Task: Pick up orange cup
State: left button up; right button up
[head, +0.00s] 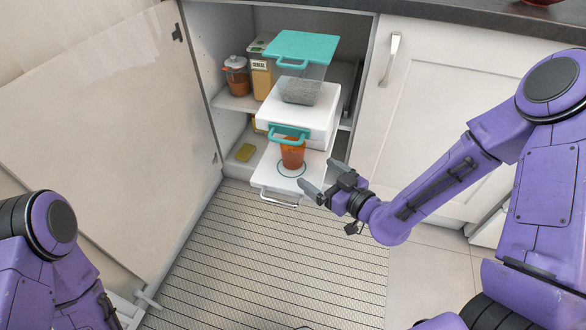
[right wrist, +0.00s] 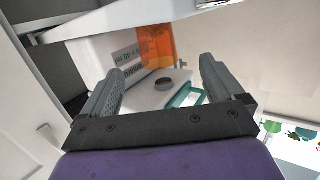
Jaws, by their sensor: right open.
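The orange cup (head: 292,155) stands upright on the white pulled-out tray (head: 268,183) low in the open cabinet, under a teal handle that hides part of its top. My right gripper (head: 322,177) is open and empty, just to the right of the cup and apart from it, with its fingers pointing left toward it.
Above the cup is a white box (head: 282,118) with a clear teal-lidded container (head: 303,90) on top. The open door (head: 95,90) bounds the left; the floor mat (head: 275,260) is clear.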

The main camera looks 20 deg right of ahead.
aim_at(300, 160)
jog(key=x, duration=0.3)
jog(key=b+x, duration=0.1)
jog(key=x, duration=0.5)
jog(key=shift+w+d+f+b, duration=0.2)
jog(key=shift+w+f+b, duration=0.1)
jog(key=shift+f+b, duration=0.1)
jog(key=c, duration=1.1)
